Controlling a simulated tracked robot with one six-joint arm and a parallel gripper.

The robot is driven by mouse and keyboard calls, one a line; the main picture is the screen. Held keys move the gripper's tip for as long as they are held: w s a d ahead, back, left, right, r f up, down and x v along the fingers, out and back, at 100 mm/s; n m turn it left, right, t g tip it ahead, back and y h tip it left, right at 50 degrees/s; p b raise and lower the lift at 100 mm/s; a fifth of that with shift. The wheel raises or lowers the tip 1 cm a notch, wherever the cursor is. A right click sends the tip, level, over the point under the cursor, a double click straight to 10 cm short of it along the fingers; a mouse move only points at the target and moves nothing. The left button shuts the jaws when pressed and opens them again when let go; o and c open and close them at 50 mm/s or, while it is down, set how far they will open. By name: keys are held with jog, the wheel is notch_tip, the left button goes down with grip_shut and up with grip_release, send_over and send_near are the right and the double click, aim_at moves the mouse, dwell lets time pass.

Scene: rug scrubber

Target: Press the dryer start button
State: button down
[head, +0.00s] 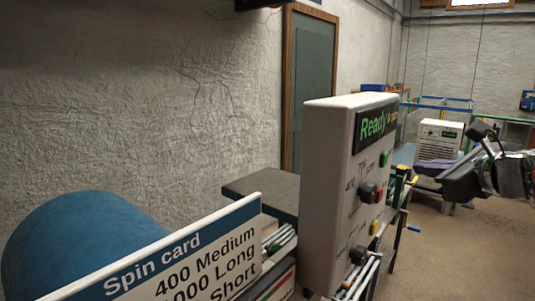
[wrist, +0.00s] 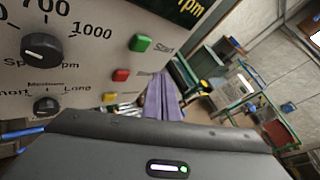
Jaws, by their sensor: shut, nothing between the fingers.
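A pale grey control panel (head: 332,180) stands near me in the head view, its lit display reading "Ready" and rpm. Its green button (head: 384,158) is labelled "Start" in the wrist view (wrist: 140,43), with a red button (wrist: 121,75) below it. The dial (wrist: 42,47) is marked in rpm. A white louvred cabinet (head: 438,145) with a small dark display stands farther back; I cannot tell whether it is the dryer, and no button on it is clear. My gripper (head: 458,186) is shut and empty, right of the panel and apart from it.
A "Spin card" sign (head: 170,255) and a blue rounded drum (head: 80,245) fill the near left. Purple cloth (wrist: 162,97) lies beyond the panel. A blue and green rack (head: 435,104) stands at the back. The floor (head: 440,250) at the right looks clear.

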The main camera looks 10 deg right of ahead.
jog(key=shift+w+a, duration=0.7)
jog(key=shift+w, duration=0.2)
jog(key=shift+w+a, duration=0.7)
jog(key=shift+w, duration=0.15)
jog(key=shift+w+a, duration=0.5)
jog(key=shift+w, duration=0.1)
dwell(1.9)
jog(key=shift+s+d, duration=0.1)
dwell(0.3)
jog(key=shift+s+d, duration=0.4)
jog(key=shift+s, duration=0.15)
jog(key=shift+s+d, duration=0.1)
jog(key=s+d, duration=0.1)
jog(key=s, duration=0.1)
jog(key=s+d, duration=0.1)
jog(key=d, duration=0.1)
jog(key=shift+s, duration=0.4)
jog(key=shift+a, duration=0.1)
dwell(0.6)
